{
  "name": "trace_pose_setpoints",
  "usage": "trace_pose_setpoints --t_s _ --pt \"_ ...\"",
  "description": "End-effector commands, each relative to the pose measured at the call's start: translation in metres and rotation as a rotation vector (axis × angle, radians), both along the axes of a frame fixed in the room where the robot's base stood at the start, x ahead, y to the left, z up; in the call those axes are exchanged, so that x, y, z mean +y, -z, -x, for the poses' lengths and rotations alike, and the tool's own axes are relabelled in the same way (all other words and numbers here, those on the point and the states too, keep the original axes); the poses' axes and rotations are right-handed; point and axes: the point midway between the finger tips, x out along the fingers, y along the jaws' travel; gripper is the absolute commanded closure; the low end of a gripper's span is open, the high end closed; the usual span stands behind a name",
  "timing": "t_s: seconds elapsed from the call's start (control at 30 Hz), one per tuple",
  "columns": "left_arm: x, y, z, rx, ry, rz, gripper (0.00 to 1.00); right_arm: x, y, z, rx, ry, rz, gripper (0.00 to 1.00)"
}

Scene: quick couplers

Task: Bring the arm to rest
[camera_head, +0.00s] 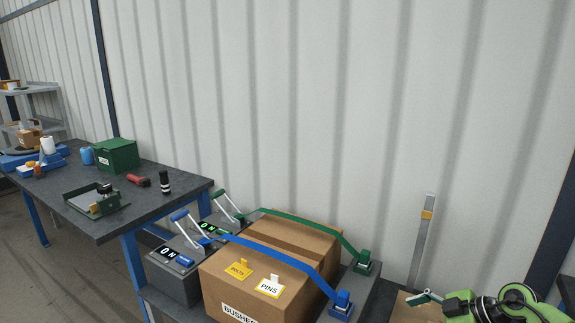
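A green and black part (485,306), which looks like my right arm, comes in at the bottom right corner. Its gripper fingers cannot be made out clearly. My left gripper is not in view. A blue strap (285,259) and a green strap (315,227) run over a cardboard box (235,280). Their right ends meet a blue coupler (341,305) and a green coupler (363,261). At the left stand a blue-handled lever (188,225) and a green-handled lever (227,203), both raised at a slant beside "ON" labels.
A dark workbench (150,203) at the left holds a green box (116,155), a tray (92,201), a red-handled tool (138,181) and a black cylinder (165,182). A grey post (421,245) with a yellow slider stands at the right. A corrugated wall closes the back.

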Motion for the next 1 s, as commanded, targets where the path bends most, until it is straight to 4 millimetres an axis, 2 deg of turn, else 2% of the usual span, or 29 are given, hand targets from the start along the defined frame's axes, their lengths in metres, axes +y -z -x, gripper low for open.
trace_pose_setpoints --t_s 0.03,0.1,0.13,0.2,0.33,0.43,0.5,0.57,0.67,0.77,0.83,0.9,1.0 --pt "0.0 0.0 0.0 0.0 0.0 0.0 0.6 0.042 -0.005 -0.004 -0.084 -0.033 -0.084 0.0" --pt "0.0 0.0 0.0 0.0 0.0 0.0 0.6 0.09 -0.024 -0.011 -0.224 -0.044 -0.2 0.0" --pt "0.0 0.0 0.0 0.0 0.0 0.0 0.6 0.107 -0.033 -0.014 -0.282 -0.035 -0.248 0.0" --pt "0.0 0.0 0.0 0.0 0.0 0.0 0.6 0.137 -0.056 -0.019 -0.405 0.011 -0.347 0.0" --pt "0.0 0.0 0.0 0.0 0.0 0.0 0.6 0.161 -0.092 -0.024 -0.581 0.184 -0.479 0.0" --pt "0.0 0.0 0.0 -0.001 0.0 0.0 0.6 0.154 -0.106 -0.025 -0.656 0.374 -0.524 0.0" --pt "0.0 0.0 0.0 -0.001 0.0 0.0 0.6 0.141 -0.105 -0.023 -0.67 0.52 -0.523 0.0" --pt "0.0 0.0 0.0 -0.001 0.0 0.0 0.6 0.127 -0.097 -0.017 -0.659 0.649 -0.502 0.0" --pt "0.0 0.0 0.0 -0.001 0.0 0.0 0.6 0.102 -0.07 0.002 -0.583 0.848 -0.428 0.0" --pt "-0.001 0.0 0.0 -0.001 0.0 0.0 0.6 0.08 -0.031 0.034 -0.447 1.011 -0.319 0.0" --pt "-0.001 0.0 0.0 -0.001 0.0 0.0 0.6 0.07 -0.001 0.065 -0.322 1.093 -0.227 0.0" --pt "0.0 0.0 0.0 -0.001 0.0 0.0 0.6 0.066 0.028 0.101 -0.186 1.141 -0.138 0.0" --pt "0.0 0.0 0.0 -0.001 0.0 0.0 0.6 0.067 0.058 0.149 -0.014 1.158 -0.035 0.0"
